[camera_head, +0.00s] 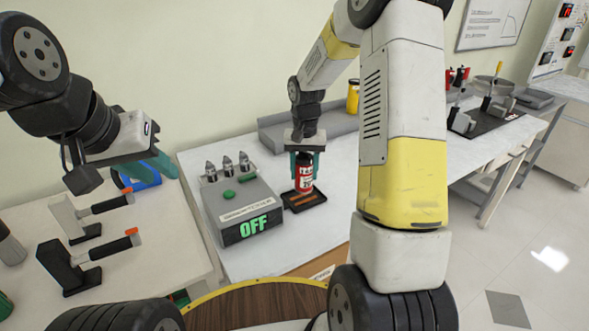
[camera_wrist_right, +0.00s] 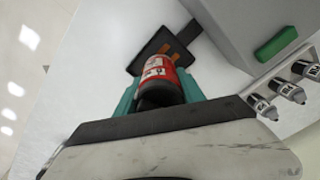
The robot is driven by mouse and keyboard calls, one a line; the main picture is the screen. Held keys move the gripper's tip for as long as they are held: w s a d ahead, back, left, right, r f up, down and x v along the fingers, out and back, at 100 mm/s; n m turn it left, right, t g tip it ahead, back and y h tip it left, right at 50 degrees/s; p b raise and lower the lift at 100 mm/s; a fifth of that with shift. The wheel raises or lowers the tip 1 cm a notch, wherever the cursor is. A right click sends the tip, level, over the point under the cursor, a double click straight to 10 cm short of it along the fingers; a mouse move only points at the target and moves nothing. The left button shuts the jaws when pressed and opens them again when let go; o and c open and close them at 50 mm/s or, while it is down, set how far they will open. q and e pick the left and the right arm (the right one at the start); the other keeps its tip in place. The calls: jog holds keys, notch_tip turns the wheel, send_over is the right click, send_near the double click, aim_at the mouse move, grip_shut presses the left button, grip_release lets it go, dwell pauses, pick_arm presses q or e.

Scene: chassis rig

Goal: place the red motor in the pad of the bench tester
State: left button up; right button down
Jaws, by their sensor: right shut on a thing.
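The red motor (camera_head: 305,176) is a red cylinder with a white label, held upright between the teal fingers of my right gripper (camera_head: 305,160). In the right wrist view the motor (camera_wrist_right: 158,75) sits between both fingers. The pad (camera_head: 318,200) is a small black tray with orange-brown strips, just under the motor; it also shows in the right wrist view (camera_wrist_right: 143,58). I cannot tell whether the motor touches the pad. The grey bench tester (camera_head: 230,207) stands left of the pad, its display reading OFF. My left gripper (camera_head: 152,168) is over the left table; its finger gap is unclear.
The tester has a green button (camera_head: 228,195) and several metal-tipped posts (camera_head: 228,164) on top. Black clamps with orange-tipped handles (camera_head: 90,257) stand on the left table. A blue object (camera_head: 140,177) lies behind my left gripper. Bare white bench surrounds the pad's right side.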

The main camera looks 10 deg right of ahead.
jog(key=shift+f, duration=1.75)
jog(key=shift+f, duration=0.1)
jog(key=c, duration=0.7)
grip_release()
notch_tip(320, 180, up, 12)
notch_tip(320, 180, up, 5)
jog(key=t, duration=0.1)
send_over(304, 180)
jog(key=s, duration=0.1)
jog(key=s+r+n+t+y, duration=0.1)
jog(key=s+r, duration=0.3)
jog(key=s, duration=0.6)
jog(key=s+a+r+n+t+y, duration=0.1)
jog(key=s+r+t, duration=0.3)
jog(key=s, duration=0.6)
jog(key=shift+s+a+n, duration=0.3)
jog(key=shift+s+n, duration=0.05)
jog(key=shift+n, duration=0.35)
